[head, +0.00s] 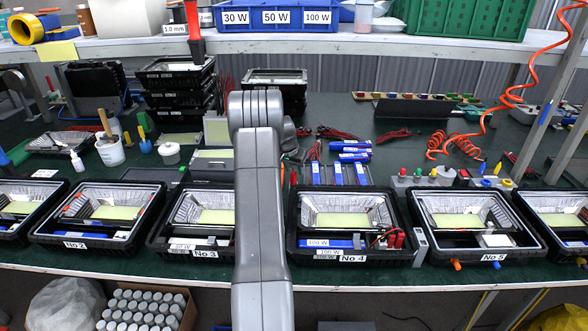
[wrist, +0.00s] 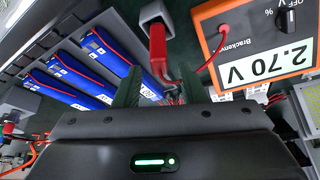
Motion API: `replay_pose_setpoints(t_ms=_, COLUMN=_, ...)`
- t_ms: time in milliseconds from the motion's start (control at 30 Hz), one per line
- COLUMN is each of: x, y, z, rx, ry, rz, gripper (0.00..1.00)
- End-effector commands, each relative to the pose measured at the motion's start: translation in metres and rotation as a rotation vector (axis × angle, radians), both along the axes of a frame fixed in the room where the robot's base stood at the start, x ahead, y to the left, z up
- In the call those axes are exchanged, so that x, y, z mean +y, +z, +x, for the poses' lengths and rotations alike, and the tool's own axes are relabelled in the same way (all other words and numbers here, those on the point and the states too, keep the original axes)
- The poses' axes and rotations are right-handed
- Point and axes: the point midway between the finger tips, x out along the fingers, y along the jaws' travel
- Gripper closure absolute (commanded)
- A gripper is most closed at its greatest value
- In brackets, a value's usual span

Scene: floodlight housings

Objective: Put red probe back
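The red probe (wrist: 158,48) shows in the wrist view, just ahead of my gripper, with its upper end close to a small grey holder (wrist: 155,12). I cannot tell whether it sits in the holder. Its lower end lies near the gap between my gripper's dark green fingers (wrist: 162,92). The fingers are apart, wider than the probe, and I see neither touching it. A red lead runs from that area to an orange meter (wrist: 255,45) reading 2.70 V. In the head view my arm hides the gripper, and I cannot make out the probe.
Blue driver units (wrist: 90,85) stand in a row left of the gripper; they also show on the bench (head: 340,173). Housing No 4 (head: 391,250) and housing No 3 (head: 163,242) stand along the front edge.

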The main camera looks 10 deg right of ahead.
Motion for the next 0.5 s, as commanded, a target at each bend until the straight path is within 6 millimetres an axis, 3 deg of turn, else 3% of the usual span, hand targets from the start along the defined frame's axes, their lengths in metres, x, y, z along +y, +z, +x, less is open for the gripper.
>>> replay_pose_setpoints(t_ms=300, x=0.016, y=0.066, z=-0.022, rx=-0.007, ry=0.001, rz=-0.001, gripper=0.63)
replay_pose_setpoints(t_ms=500, x=0.023, y=0.096, z=-0.033, rx=-0.004, ry=0.001, rz=0.000, gripper=0.63)
